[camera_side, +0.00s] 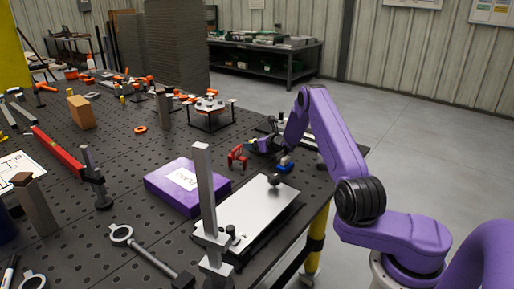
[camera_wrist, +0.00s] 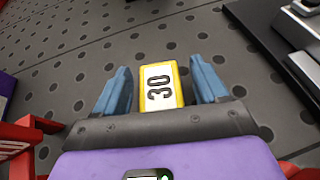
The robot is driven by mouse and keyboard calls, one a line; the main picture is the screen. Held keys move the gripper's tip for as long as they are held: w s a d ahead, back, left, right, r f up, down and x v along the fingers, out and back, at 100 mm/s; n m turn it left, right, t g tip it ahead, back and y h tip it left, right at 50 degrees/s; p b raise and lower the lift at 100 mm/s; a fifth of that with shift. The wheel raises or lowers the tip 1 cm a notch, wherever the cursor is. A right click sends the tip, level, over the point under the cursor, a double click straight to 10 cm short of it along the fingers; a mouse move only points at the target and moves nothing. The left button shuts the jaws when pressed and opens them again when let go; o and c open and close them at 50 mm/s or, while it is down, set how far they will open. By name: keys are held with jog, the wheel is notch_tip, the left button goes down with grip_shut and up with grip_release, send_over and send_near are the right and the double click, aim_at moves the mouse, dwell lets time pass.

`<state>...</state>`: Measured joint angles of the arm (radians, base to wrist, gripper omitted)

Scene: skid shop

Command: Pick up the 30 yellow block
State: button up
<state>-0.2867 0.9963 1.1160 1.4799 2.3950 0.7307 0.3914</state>
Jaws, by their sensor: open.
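The yellow block (camera_wrist: 162,88) shows in the wrist view with a white top face marked "30". It lies between the two blue fingers of my gripper (camera_wrist: 162,90). The fingers are open, with a gap visible on each side of the block. The near end of the block meets the dark edge of the gripper body in the picture; I cannot tell whether they touch. In the side view my gripper (camera_side: 254,147) is low over the dark table near its right edge. I cannot make out the block there.
A red piece (camera_side: 237,157) stands close beside my gripper, and a small blue piece (camera_side: 285,164) is on its other side. A purple box (camera_side: 186,188) and a pale plate (camera_side: 250,215) lie nearer the side camera. The perforated tabletop (camera_wrist: 75,45) is bare ahead of the block.

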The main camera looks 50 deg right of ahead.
jog(key=shift+w+d+f, duration=0.1)
jog(key=shift+w+f, duration=0.1)
jog(key=shift+w, duration=0.25)
jog(key=shift+c, duration=0.3)
jog(key=c, duration=1.1)
jog(key=shift+o, duration=0.2)
jog(key=shift+r, duration=0.1)
